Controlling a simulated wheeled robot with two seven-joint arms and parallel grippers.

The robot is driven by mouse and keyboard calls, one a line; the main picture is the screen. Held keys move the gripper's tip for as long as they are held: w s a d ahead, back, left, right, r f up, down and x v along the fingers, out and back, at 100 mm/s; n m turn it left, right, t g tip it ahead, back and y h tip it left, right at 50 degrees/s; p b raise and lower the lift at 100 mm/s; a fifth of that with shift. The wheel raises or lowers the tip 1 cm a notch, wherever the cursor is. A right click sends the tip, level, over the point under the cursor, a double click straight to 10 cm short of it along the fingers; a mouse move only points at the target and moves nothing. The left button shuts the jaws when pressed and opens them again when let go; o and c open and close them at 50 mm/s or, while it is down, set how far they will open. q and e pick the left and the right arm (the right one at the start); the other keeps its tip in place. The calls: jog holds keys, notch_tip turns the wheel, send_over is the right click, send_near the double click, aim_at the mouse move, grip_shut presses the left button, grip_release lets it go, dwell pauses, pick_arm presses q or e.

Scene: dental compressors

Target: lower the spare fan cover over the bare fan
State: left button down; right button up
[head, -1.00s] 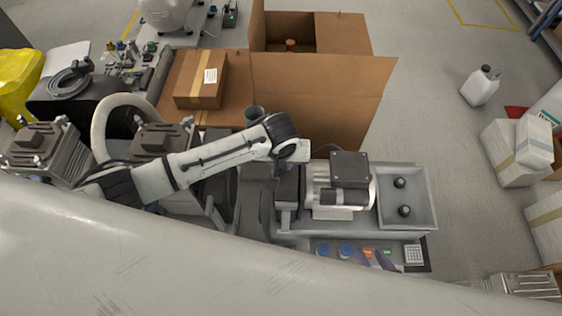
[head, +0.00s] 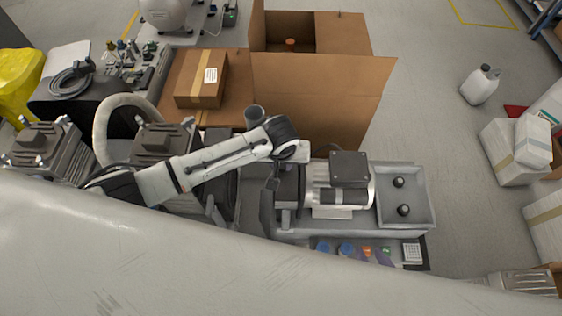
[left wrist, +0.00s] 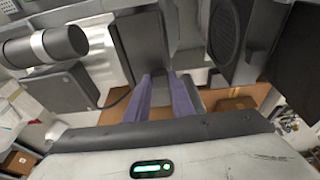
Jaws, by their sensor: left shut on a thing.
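My left gripper (left wrist: 163,80) is shut on the spare fan cover (left wrist: 141,42), a dark grey box-like piece between and beyond its purple fingers in the left wrist view. In the head view the dark cover (head: 289,184) is below my left wrist, at the left end of the motor (head: 340,182) on the grey bench unit. My wrist hides most of the gripper there. The bare fan is hidden, so I cannot tell whether the cover is around it or only beside it. My right gripper is not in view.
A grey tray (head: 421,219) with two black knobs adjoins the motor on the right. A large open carton (head: 325,90) stands behind it. Ribbed compressor heads (head: 165,140) are to the left. A round black grille (left wrist: 232,30) is close to the cover's right in the left wrist view.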

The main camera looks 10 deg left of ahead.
dwell(0.4)
pick_arm(q)
jog(key=c, duration=1)
grip_release()
jog(key=shift+f, duration=0.1)
notch_tip(320, 180, up, 5)
jog(key=p, duration=0.5)
jog(key=shift+r, duration=1.05)
